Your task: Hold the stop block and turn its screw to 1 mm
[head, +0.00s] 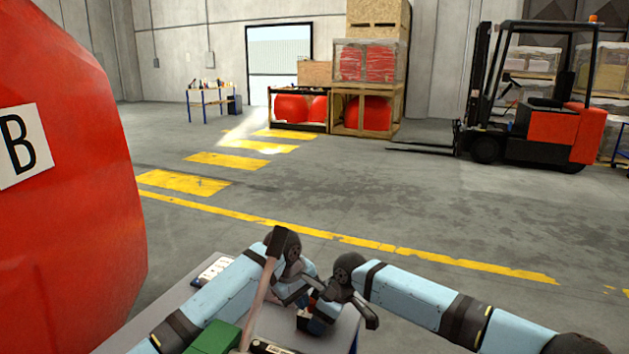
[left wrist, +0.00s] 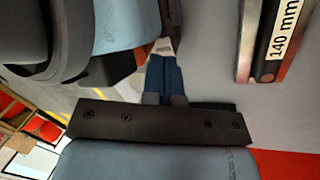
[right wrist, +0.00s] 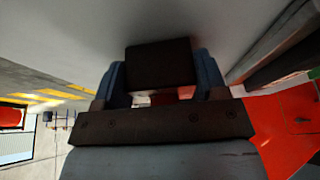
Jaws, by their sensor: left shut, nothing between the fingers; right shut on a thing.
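The stop block (right wrist: 158,65) is a dark block held between the blue fingers of my right gripper (right wrist: 160,75) in the right wrist view. In the head view this gripper (head: 318,318) is low over the table, partly hidden by the arm links. My left gripper (left wrist: 163,62) is shut and empty, its blue fingers together. A small pale piece with faint marks (left wrist: 163,45) shows at its fingertips; I cannot tell whether they touch it. The screw and its reading cannot be made out.
On the grey table (head: 345,330) are a green box (head: 213,338) and a white sheet (head: 213,268). A bar marked 140 mm (left wrist: 270,40) lies near my left gripper. A large red nosecone (head: 70,200) marked B fills the left.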

